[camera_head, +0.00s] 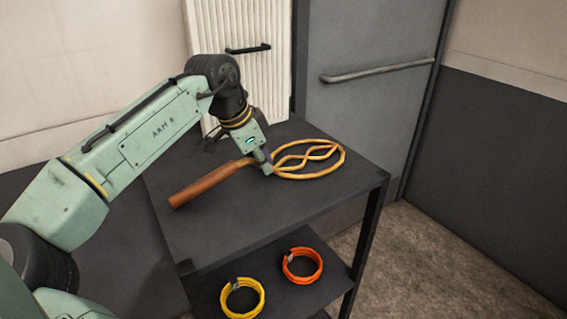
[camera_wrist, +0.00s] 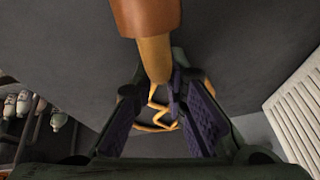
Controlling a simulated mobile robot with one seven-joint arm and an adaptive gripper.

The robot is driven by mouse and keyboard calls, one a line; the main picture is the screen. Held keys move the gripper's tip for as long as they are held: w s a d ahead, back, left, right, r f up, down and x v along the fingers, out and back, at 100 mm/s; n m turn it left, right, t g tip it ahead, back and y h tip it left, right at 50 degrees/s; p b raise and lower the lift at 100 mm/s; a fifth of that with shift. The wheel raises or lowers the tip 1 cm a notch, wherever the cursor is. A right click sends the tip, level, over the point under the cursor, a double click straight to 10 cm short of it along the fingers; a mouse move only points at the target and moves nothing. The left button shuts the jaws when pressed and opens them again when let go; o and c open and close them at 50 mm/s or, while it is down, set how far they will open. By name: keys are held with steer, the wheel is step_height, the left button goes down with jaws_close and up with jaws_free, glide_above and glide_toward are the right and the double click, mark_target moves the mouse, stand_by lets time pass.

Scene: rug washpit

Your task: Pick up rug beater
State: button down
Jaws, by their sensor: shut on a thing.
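The rug beater has a brown wooden handle (camera_head: 208,184) and a looped yellow cane head (camera_head: 310,159). It lies along the top of the dark table (camera_head: 235,225), handle toward the lower left in the head view. My gripper (camera_head: 266,166) is shut on the beater at the neck between handle and head. In the wrist view the tan neck (camera_wrist: 154,62) runs between my purple-padded fingers (camera_wrist: 168,108), and the looped head (camera_wrist: 153,122) shows beyond them. I cannot tell whether the beater is lifted off the tabletop.
A yellow coil (camera_head: 242,298) and an orange coil (camera_head: 302,265) lie on the lower shelf (camera_head: 325,287). A white ribbed panel (camera_head: 255,25) and a grey door with a bar handle (camera_head: 376,72) stand behind the table. The near tabletop is clear.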

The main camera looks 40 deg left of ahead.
steer(key=shift+r, duration=0.2)
steer(key=shift+r+b, duration=0.35)
steer(key=shift+r, duration=0.25)
steer(key=shift+b+v, duration=0.45)
steer(key=shift+v, duration=0.5)
steer(key=r+b, duration=0.2)
steer(key=b, duration=0.2)
glide_above(200, 186)
steer(key=s+d, duration=0.2)
steer(key=d, duration=0.2)
steer(key=shift+d+f, duration=0.1)
steer(key=c, duration=2.2)
jaws_free()
jaws_close()
